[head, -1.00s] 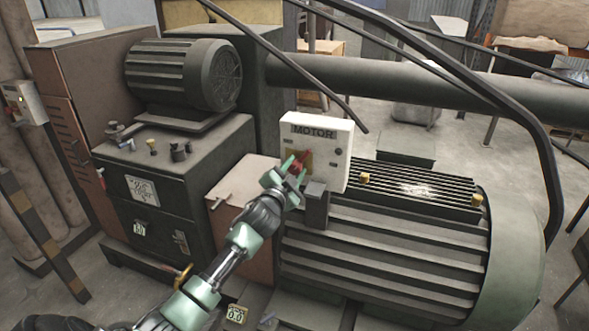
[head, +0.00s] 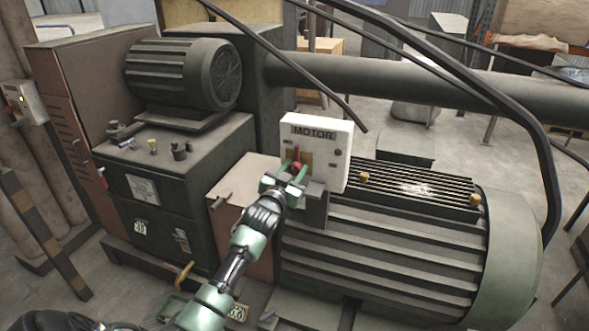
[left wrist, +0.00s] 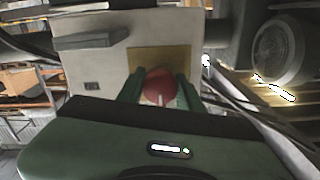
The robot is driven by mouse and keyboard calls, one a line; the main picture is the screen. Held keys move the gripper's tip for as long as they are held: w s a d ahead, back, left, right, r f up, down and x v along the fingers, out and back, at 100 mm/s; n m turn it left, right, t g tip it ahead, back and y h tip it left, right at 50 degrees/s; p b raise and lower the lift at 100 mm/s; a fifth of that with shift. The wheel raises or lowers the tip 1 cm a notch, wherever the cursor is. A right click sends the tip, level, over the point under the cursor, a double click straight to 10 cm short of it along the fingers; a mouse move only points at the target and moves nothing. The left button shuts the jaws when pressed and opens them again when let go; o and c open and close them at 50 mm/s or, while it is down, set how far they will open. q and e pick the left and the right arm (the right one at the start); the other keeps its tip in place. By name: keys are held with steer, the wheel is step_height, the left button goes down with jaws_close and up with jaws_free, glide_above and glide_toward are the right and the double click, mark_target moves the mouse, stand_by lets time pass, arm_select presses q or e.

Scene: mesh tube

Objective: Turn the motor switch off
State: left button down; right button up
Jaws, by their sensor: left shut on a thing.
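The white motor switch box (head: 331,152), marked MOTOR, stands on a bracket at the large ribbed motor. Its red switch handle (head: 296,165) sits in front of a brass-coloured plate. My left gripper (head: 293,175) is at the box front, with its green fingers on either side of the red handle. In the left wrist view the round red knob of the handle (left wrist: 160,87) lies between the two fingers (left wrist: 161,92), and the box (left wrist: 100,65) fills the space behind. My left gripper is shut on the handle. The lower part of the handle is hidden. My right gripper is not in view.
The large ribbed motor (head: 395,235) fills the lower right. A smaller motor (head: 185,75) sits on a dark cabinet at left. Black cables (head: 285,62) and a thick pipe (head: 430,90) run past the box. Another small switch box (head: 27,102) is at far left.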

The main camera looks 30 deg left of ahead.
arm_select(q)
steer(key=shift+f, duration=0.1)
stand_by(0.3)
steer(key=c, duration=0.9)
jaws_free()
steer(key=shift+c, duration=0.2)
steer(key=b+v, duration=0.1)
steer(key=v, duration=0.6)
steer(key=shift+s, duration=0.4)
